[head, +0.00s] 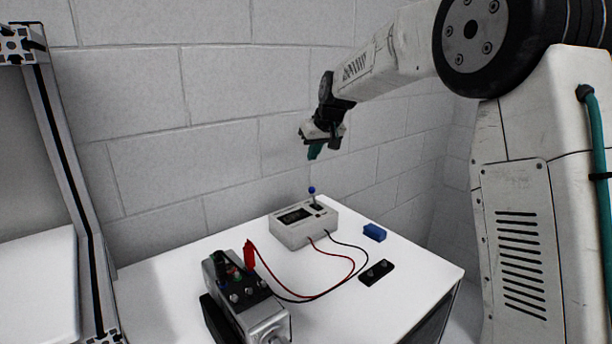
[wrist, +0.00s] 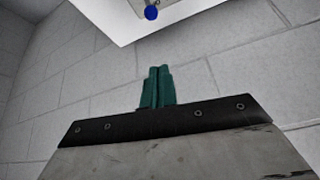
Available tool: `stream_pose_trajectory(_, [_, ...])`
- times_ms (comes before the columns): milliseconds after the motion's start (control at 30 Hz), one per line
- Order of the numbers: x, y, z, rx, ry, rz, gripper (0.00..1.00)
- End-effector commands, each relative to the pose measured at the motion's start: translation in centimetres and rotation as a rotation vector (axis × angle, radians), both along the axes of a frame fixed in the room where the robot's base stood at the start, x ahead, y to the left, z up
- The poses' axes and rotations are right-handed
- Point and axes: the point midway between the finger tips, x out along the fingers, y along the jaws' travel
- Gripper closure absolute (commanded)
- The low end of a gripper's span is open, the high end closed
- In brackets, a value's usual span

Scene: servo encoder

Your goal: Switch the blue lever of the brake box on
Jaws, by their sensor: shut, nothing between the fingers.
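The brake box (head: 303,229) is a pale box with a dark display, standing on the white table near the wall. Its lever is topped by a blue knob (head: 311,190) and stands up from the box's right part. In the wrist view the blue knob (wrist: 151,12) shows at the top edge, with most of the box cut off. My gripper (head: 315,152) hangs in the air above the knob, apart from it. Its green fingers (wrist: 158,86) are shut together with nothing between them.
A servo unit (head: 247,303) with a red clip (head: 250,255) stands at the table's front left. Red and black wires run from it to the box. A blue block (head: 374,232) and a black plate (head: 377,272) lie on the white table (head: 420,265) to the right.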

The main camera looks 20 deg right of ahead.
Motion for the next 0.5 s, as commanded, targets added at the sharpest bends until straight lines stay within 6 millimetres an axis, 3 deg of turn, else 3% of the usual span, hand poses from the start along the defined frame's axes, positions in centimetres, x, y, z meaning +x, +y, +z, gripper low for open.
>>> stream_pose_trajectory(500, [0.35,0.11,-0.67,0.001,0.001,0.001,1.00])
